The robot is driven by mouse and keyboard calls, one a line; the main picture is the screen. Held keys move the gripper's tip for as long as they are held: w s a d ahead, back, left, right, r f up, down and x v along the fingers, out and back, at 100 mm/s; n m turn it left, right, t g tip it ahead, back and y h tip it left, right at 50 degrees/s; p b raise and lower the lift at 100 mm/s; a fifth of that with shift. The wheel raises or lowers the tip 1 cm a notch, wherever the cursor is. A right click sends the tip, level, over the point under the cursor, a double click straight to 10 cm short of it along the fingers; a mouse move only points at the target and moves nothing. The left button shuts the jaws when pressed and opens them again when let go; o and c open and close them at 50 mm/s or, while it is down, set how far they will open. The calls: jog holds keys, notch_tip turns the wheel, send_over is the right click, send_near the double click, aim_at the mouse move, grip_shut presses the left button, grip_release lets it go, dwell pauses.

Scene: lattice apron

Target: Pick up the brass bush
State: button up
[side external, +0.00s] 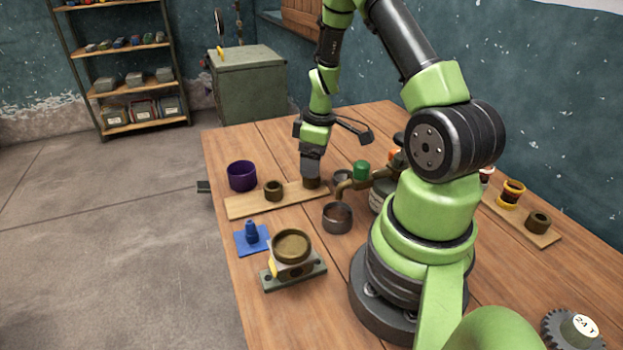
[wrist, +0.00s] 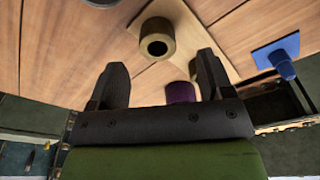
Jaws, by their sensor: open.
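A brownish, brass-like bush (side external: 312,183) stands at the right end of a pale wooden board (side external: 240,206) in the side view, directly under my gripper (side external: 311,174). In the wrist view this bush (wrist: 157,40) stands upright, its dark hole facing the camera, centred just ahead of the gap between my fingers (wrist: 160,75). The fingers are apart with nothing between them. A second dark brass bush (side external: 273,190) stands further left on the board. In the wrist view it is mostly hidden by the right finger.
A purple cup (side external: 242,176) stands behind the board's left part. A blue peg on a blue plate (side external: 251,236) and a block with a brass ring (side external: 291,246) are in front. A dark round cup (side external: 338,217) and a green-capped item (side external: 361,170) stand close right of my gripper.

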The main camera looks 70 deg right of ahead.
aim_at(310, 184)
jog(key=f, duration=0.4)
jog(key=shift+w+d+f, duration=0.1)
jog(key=shift+w+f, duration=0.15)
jog(key=shift+f, duration=0.05)
jog(key=c, duration=1.1)
jog(key=shift+r, duration=0.15)
